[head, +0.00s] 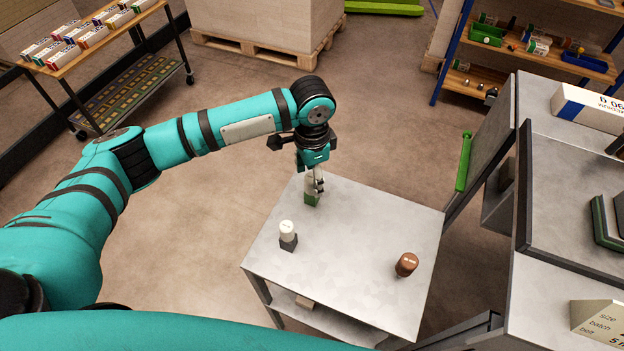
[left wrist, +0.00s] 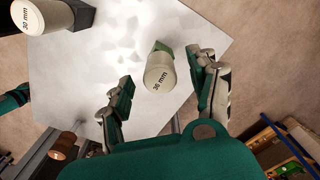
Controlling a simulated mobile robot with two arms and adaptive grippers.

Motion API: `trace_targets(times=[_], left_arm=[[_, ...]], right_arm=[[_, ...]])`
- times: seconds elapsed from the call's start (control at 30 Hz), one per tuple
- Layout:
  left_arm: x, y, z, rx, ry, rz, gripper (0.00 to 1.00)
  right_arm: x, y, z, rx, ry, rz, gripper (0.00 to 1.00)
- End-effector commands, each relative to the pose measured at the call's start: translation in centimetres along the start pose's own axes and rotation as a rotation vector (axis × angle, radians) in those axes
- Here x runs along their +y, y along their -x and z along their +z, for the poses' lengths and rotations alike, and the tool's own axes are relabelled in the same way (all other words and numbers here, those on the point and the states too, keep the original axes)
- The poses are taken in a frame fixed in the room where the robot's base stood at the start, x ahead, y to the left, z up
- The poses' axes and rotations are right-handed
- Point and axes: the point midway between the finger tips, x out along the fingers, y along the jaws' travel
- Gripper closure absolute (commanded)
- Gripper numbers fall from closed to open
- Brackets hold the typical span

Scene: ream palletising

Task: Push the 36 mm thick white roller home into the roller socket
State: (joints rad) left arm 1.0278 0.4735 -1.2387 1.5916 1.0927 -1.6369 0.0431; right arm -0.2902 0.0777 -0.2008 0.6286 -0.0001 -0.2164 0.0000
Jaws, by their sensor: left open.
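The white roller marked 36 mm (left wrist: 159,78) is in the left wrist view, standing end-up at a green block (left wrist: 163,47). The block, which looks like its socket, also shows in the head view (head: 311,199) at the table's far edge. How deep the roller sits cannot be told. My left gripper (head: 318,190) points down over it; in the left wrist view its open fingers (left wrist: 164,92) are on either side of the roller, with gaps visible. In the head view the gripper largely hides this roller. My right gripper is not in view.
A white roller marked 30 mm (left wrist: 38,15) stands in a dark block, seen also in the head view (head: 287,228). A brown roller (head: 406,265) stands at the right of the grey table (head: 345,285). The table's middle is clear. A grey machine (head: 560,160) borders the right.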

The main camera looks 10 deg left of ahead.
Motion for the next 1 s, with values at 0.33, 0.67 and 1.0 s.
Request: trace_targets(times=[0.33,0.67,1.0], left_arm=[[0.1,-3.0,0.0,0.0,-0.002,0.001,0.4],[0.0,-3.1,0.0,0.0,-0.001,0.0,0.49],[0.0,-3.1,0.0,0.0,-0.001,0.0,0.93]], right_arm=[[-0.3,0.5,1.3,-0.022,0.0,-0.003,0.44],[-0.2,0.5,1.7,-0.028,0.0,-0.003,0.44],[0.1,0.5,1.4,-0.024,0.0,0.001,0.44]])
